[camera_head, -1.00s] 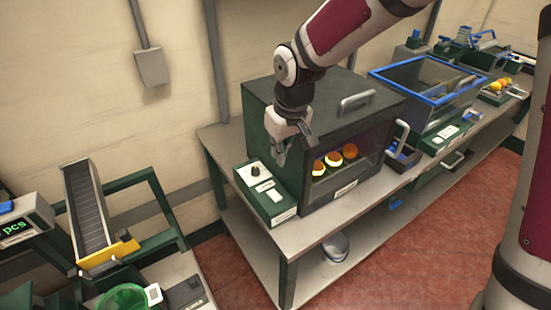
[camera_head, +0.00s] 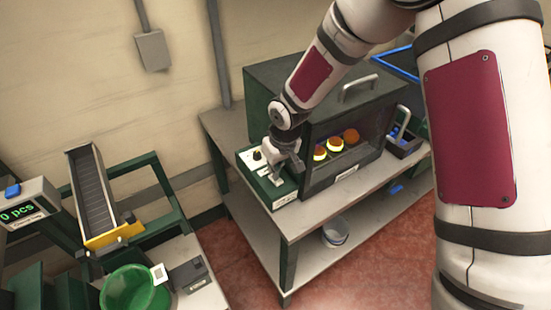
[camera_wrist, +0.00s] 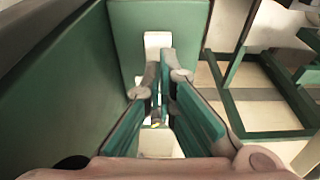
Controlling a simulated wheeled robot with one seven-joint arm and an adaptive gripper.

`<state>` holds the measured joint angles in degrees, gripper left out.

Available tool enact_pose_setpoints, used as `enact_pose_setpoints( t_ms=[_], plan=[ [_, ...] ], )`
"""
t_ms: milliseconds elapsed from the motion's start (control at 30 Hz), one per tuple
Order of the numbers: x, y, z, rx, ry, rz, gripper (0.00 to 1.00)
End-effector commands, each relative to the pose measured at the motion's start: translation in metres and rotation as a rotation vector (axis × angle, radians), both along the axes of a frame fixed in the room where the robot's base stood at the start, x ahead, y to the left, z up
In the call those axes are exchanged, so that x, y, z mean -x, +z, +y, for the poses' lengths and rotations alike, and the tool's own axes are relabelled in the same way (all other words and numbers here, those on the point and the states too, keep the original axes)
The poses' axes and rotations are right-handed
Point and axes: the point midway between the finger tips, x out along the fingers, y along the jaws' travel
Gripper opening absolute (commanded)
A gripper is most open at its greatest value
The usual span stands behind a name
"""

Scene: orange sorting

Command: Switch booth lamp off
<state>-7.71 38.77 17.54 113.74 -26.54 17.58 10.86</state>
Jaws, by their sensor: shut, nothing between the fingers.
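The booth (camera_head: 265,80) is a dark green box with a window at the front. Orange fruit (camera_head: 320,153) inside shows bright yellow patches. A green control box (camera_head: 262,188) stands against its left side, with a dark knob (camera_head: 257,155) on a pale plate. My gripper (camera_head: 273,179) points down over the front part of this box, and its fingers hide part of the top. In the wrist view my gripper (camera_wrist: 160,85) is shut and empty above the control box (camera_wrist: 192,25). A white plate (camera_wrist: 157,42) shows beyond the fingertips. Whether the fingers touch a switch cannot be told.
The booth and control box stand on a grey bench (camera_head: 225,125). A blue-edged dark bin (camera_head: 403,143) is to the right. At the left are a chute (camera_head: 88,190), a green bowl (camera_head: 135,292) and a counter display (camera_head: 25,207). Red floor lies between the benches.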

Motion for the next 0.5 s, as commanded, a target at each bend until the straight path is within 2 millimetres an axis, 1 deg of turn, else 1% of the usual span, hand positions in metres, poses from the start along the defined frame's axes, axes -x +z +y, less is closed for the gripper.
enact_pose_setpoints(
  t_ms=[133,500],
  plan=[
    [0.0012,-0.0065,-0.001,0.002,0.0,0.001,0.0],
    [0.0019,-0.0092,-0.0016,0.001,0.0,0.002,0.0]
  ],
)
